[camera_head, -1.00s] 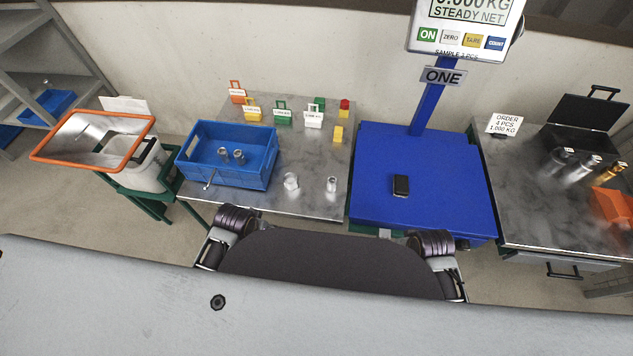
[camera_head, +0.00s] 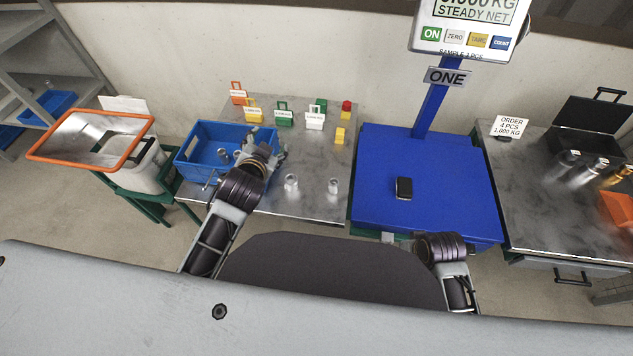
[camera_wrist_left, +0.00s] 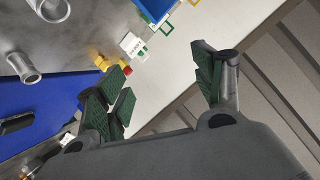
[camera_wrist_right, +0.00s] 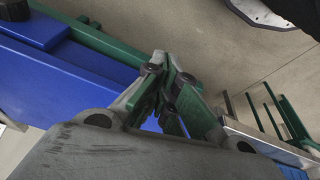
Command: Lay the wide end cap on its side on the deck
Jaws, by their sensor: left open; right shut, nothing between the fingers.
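Two metal castings stand on the steel table: a wider one (camera_head: 291,183), probably the wide end cap, and a narrower one (camera_head: 333,186) to its right. In the left wrist view, the wider one (camera_wrist_left: 50,9) is cut by the top edge and the narrower one (camera_wrist_left: 23,68) shows its flared rim. The blue scale deck (camera_head: 450,165) is to the right of the table. My left gripper (camera_head: 272,148) is open and empty above the table beside the blue crate; its spread fingers show in the left wrist view (camera_wrist_left: 165,85). My right gripper (camera_wrist_right: 165,82) is shut and empty, near the scale's front.
A blue crate (camera_head: 186,165) holding metal parts is partly behind my left arm. Colored tags and blocks stand at the table's back. A small black object (camera_head: 404,188) lies on the deck. An orange-rimmed tray (camera_head: 140,143) is far left; an open black case (camera_head: 580,150) is right.

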